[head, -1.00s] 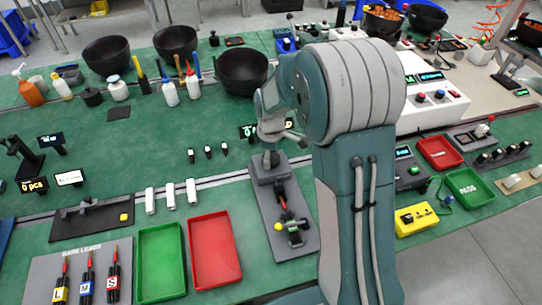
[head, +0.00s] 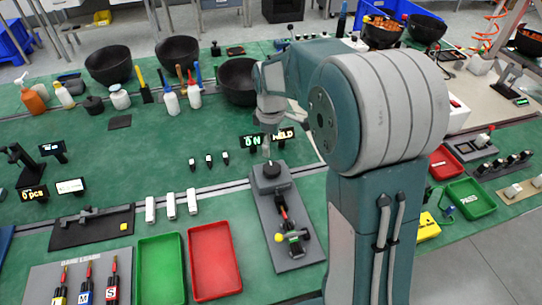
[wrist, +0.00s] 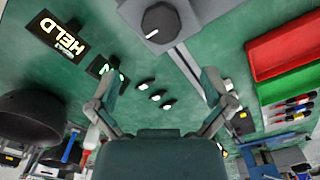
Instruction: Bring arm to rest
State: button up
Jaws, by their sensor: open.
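My gripper (wrist: 158,105) is open and empty in the wrist view, its two fingers spread wide above the green bench. In the head view my gripper (head: 270,125) hangs over the bench, above and behind the grey fixture (head: 270,208) with the dark round knob (head: 271,169). The knob also shows in the wrist view (wrist: 160,22), beyond the fingertips and apart from them. My arm stands folded at the right of the head view and hides part of the bench.
A HELD display (wrist: 62,40) stands near the gripper. Black bowls (head: 240,80) stand at the back. A green tray (head: 161,270) and a red tray (head: 214,260) lie in front. Three small black pieces (head: 209,160) stand on the bench. The bench left of the fixture has some free room.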

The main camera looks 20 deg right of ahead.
jog(key=shift+r, duration=1.3)
jog(key=s+r+m+t, duration=0.2)
jog(key=s+r+m, duration=0.1)
jog(key=s, duration=0.5)
jog(key=s+r+m+t, duration=0.1)
jog(key=s+m, duration=0.3)
jog(key=s, duration=0.4)
jog(key=s+r+m+t, duration=0.2)
jog(key=s+r+m, duration=0.2)
jog(key=s, duration=0.4)
jog(key=shift+s+r+t, duration=0.2)
jog(key=shift+r+t, duration=0.1)
jog(key=shift+a, duration=0.1)
